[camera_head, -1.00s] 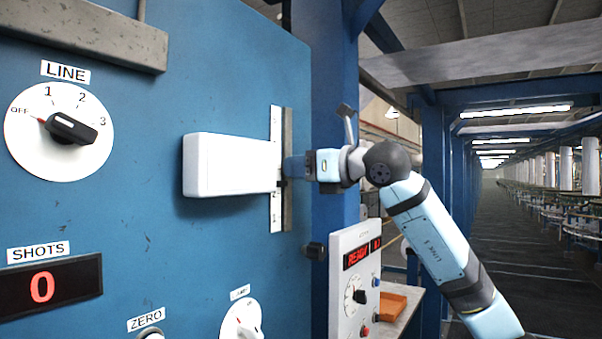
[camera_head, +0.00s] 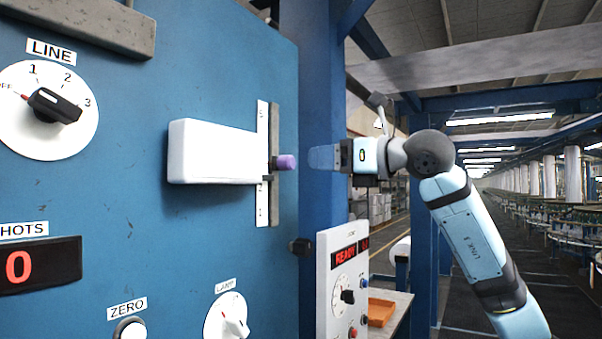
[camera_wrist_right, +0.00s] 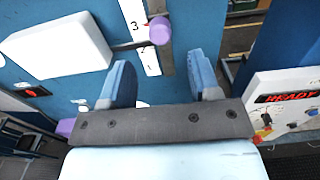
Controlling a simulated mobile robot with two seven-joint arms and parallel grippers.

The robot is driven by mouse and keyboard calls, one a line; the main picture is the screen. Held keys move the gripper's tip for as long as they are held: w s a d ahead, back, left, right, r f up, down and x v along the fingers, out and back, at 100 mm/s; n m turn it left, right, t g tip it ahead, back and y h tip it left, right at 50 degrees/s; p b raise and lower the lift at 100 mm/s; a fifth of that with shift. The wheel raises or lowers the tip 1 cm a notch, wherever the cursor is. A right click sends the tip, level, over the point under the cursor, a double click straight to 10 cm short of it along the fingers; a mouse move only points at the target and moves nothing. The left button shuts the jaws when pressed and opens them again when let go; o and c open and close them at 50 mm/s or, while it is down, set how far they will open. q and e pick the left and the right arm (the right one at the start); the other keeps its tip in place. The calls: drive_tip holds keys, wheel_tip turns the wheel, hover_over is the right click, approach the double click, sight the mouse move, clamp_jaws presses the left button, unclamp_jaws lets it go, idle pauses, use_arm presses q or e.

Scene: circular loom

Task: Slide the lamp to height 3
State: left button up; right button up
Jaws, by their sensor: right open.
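The lamp (camera_head: 215,152) is a white box on the blue panel, beside an upright slide rail (camera_head: 275,205) with a white number scale (camera_head: 262,215). A purple knob (camera_head: 286,162) sticks out at the lamp's right; it also shows in the right wrist view (camera_wrist_right: 160,30). In that view the knob is beside the 3 on the scale, and a dark bar crosses just below the 3. My right gripper (camera_head: 320,157) is open and empty, a short gap to the right of the knob. Its two blue fingers (camera_wrist_right: 162,75) are apart and do not touch the knob. My left gripper is out of view.
The panel carries a LINE dial (camera_head: 48,108), a red shots display (camera_head: 40,268), a ZERO button (camera_head: 130,330) and a LAMP dial (camera_head: 228,318). A white READY box (camera_head: 345,285) stands below my right arm. An aisle lies free at the right.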

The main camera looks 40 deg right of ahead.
drive_tip(key=b+v, duration=0.1)
drive_tip(key=v, duration=0.4)
drive_tip(key=shift+s, duration=0.1)
idle(0.5)
idle(0.8)
idle(0.8)
